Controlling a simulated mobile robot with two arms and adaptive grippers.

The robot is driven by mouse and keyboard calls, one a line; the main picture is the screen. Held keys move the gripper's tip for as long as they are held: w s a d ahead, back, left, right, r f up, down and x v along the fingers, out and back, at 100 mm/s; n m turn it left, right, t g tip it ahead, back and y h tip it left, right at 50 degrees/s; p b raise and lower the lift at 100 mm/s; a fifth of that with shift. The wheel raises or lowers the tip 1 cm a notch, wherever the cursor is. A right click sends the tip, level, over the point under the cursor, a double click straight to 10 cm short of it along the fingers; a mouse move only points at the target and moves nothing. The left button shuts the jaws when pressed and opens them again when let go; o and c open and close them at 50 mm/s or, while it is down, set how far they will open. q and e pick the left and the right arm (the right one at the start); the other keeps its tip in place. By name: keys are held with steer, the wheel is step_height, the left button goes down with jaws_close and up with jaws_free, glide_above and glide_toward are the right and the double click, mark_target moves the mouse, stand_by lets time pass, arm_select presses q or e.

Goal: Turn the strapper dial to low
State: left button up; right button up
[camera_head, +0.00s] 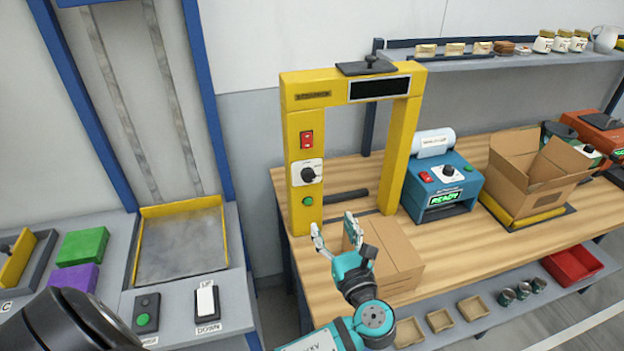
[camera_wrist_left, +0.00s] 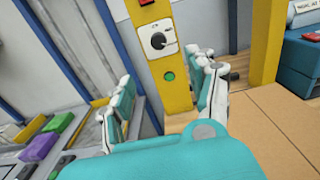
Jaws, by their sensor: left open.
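The strapper (camera_head: 298,150) is a yellow arch standing on the wooden table. Its dial (camera_head: 308,174) is a black knob on a white plate on the left post, below a red switch and above a green button (camera_head: 308,201). The dial also shows in the left wrist view (camera_wrist_left: 158,41), above and between my fingers. Its setting is too small to read. My left gripper (camera_head: 335,236) is open and empty, below and in front of the dial, apart from it. In the left wrist view its fingers (camera_wrist_left: 160,108) are spread wide. My right gripper does not show.
A closed cardboard box (camera_head: 395,262) lies just right of my left gripper. A blue machine (camera_head: 445,185) reading READY and an open carton (camera_head: 530,170) stand further right. A panel with an UP/DOWN switch (camera_head: 206,302) is at lower left. The space before the dial is clear.

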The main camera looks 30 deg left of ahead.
mark_target(309, 179)
arm_select(q)
steer(key=p+x, duration=0.4)
steer(key=x, duration=1.1)
steer(key=shift+w+a+r+p, duration=0.1)
steer(key=shift+a+p, duration=0.25)
steer(key=shift+a, duration=0.15)
steer(key=shift+w+a, duration=0.45)
steer(key=shift+a, duration=0.05)
steer(key=c, duration=1.1)
steer(key=shift+c, duration=0.2)
